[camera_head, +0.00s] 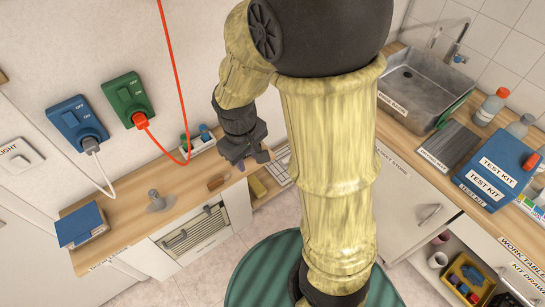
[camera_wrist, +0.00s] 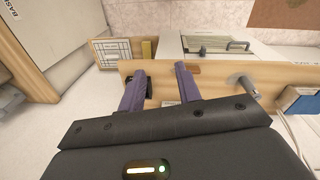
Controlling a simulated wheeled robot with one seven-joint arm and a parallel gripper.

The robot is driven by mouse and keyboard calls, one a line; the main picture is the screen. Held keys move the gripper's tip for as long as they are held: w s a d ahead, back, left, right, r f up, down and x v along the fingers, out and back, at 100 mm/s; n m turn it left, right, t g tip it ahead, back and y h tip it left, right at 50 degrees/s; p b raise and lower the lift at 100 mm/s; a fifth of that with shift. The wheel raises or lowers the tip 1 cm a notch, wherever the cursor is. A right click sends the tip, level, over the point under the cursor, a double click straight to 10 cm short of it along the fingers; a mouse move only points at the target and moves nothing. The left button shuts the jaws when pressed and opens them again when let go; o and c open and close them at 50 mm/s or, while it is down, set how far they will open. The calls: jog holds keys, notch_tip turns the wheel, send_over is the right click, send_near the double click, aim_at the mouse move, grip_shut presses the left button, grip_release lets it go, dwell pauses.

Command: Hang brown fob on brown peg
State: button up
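My gripper (camera_head: 245,156) is over the far part of the wooden counter in the head view. In the wrist view its two purple-grey fingers (camera_wrist: 160,82) stand apart, with no object clearly held between them. A small brown piece (camera_head: 217,182) lies on the counter just left of and below the gripper; it may be the brown fob. A brown patch (camera_wrist: 194,70) by the right fingertip in the wrist view may be the same piece. I cannot make out a brown peg in either view.
A grey tap-like fitting (camera_head: 155,200) and a blue box (camera_head: 80,226) stand on the counter (camera_head: 185,207) to the left. A tray of small bottles (camera_head: 200,142) sits against the wall.

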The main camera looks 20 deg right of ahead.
jog(key=s+d+r+m+t, duration=0.2)
jog(key=s+d+m, duration=0.2)
jog(key=d+m, duration=0.1)
jog(key=shift+y, duration=0.4)
jog(key=shift+s, duration=0.2)
jog(key=shift+o, duration=0.5)
jog(key=shift+w, duration=0.2)
